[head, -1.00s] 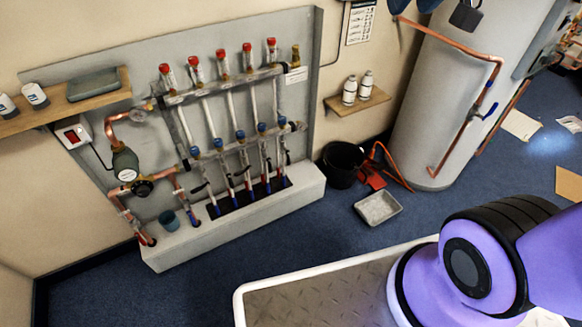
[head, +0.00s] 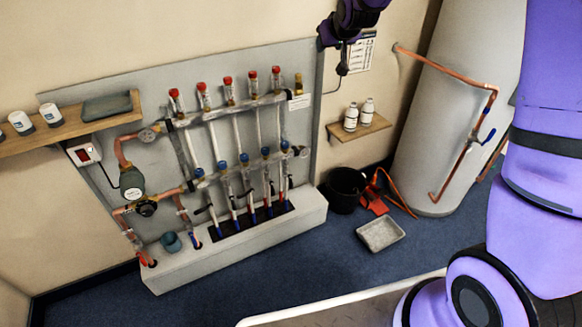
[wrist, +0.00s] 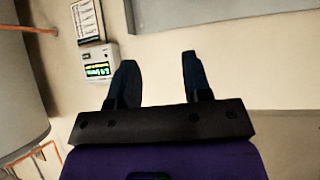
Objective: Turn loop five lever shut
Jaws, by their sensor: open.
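The copper manifold stands on a grey backboard (head: 70,200) in the head view, with red-capped tops, blue-capped valves and small dark levers low on its pipes. The rightmost loop's lever (head: 288,184) is small there, and I cannot tell its exact angle or read a loop number. My gripper (head: 331,48) is high by the wall, above and right of the manifold and well apart from it. In the wrist view my gripper (wrist: 158,76) is open, with two dark fingers spread and nothing between them. The levers do not show in the wrist view.
A white plinth (head: 240,240) runs under the manifold. A shelf with bottles (head: 358,132), a black bucket (head: 345,190) and a grey tray (head: 381,234) are to its right. A tall cylinder (head: 435,110) stands further right. A lit controller (wrist: 98,62) hangs near my gripper.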

